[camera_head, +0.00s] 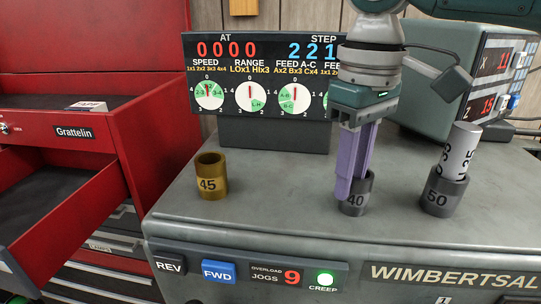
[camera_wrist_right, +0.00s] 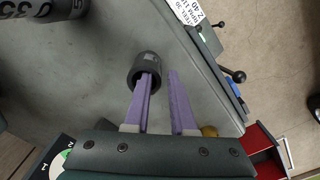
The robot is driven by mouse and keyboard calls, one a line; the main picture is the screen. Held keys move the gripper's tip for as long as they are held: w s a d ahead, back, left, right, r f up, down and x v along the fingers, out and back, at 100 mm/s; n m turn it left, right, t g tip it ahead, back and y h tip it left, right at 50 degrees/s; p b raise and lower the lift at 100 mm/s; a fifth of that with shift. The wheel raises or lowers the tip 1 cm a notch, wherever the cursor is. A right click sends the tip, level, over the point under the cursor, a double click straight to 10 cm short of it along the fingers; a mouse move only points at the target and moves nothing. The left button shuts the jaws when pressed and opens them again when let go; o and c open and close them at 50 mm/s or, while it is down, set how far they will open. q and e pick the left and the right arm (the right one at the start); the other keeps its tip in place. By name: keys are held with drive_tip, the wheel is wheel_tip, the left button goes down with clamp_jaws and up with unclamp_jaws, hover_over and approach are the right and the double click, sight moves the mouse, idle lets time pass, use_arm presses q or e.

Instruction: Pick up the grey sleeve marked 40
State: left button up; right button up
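The grey sleeve marked 40 (camera_head: 357,206) stands upright on the grey machine top (camera_head: 280,205), below my right gripper. It also shows in the right wrist view (camera_wrist_right: 146,64) as a dark ring. My right gripper (camera_head: 354,188) points down with its purple fingers parted. In the wrist view the gripper (camera_wrist_right: 160,78) has one fingertip over or inside the sleeve's mouth and the other beside the sleeve's outside, with a gap to it. Whether a finger touches the sleeve cannot be told. My left gripper is not in view.
A brass sleeve marked 45 (camera_head: 210,180) stands to the left. A grey sleeve marked 50 (camera_head: 441,194) stands to the right with a light cylinder (camera_head: 459,150) in it. A dial panel (camera_head: 262,75) rises behind. Open red drawers (camera_head: 72,205) are at left.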

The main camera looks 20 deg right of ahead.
sight(344, 213)
drive_tip(key=shift+f, duration=1.6)
drive_tip(key=shift+c, duration=0.3)
clamp_jaws()
